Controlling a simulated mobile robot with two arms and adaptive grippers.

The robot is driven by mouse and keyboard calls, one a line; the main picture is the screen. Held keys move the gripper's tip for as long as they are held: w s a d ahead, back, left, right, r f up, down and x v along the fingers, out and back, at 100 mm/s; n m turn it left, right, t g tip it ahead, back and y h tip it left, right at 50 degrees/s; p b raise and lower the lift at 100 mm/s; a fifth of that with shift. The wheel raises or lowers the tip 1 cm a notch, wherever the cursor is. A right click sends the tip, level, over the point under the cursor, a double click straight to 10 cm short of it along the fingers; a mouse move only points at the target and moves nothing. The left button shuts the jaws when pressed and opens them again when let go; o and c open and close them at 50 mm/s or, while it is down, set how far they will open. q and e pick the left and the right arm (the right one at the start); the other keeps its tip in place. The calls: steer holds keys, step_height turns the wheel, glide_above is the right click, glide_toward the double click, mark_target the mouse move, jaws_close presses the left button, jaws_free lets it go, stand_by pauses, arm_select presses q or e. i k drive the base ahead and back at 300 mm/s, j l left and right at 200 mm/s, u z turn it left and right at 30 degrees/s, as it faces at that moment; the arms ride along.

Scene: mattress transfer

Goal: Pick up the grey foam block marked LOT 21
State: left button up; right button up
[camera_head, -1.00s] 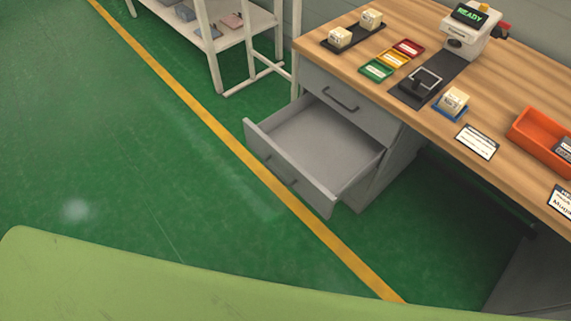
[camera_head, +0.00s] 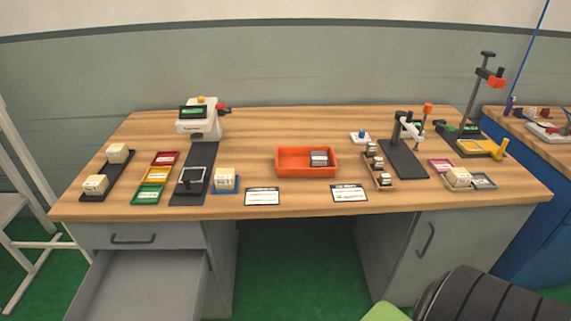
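I cannot read LOT 21 on any block at this size. Small pale blocks with printed labels stand on the wooden workbench (camera_head: 300,118). One pale block (camera_head: 117,153) is at the far end of a black strip at the left, and another pale block (camera_head: 95,184) is at its near end. A third pale block (camera_head: 225,179) sits on a blue tray (camera_head: 225,190). A fourth pale block (camera_head: 459,178) stands at the right. A small grey item (camera_head: 319,158) lies in the orange bin (camera_head: 290,170). Neither of my grippers is in view.
A drawer (camera_head: 140,290) stands open below the bench's left side. A white device (camera_head: 200,123) stands at the back left. A small press-like stand (camera_head: 404,150) and a tall stand (camera_head: 478,95) are at the right. A black ribbed object (camera_head: 480,298) covers the bottom right.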

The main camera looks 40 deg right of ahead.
mark_target(318, 159)
steer(key=z, duration=1.5)
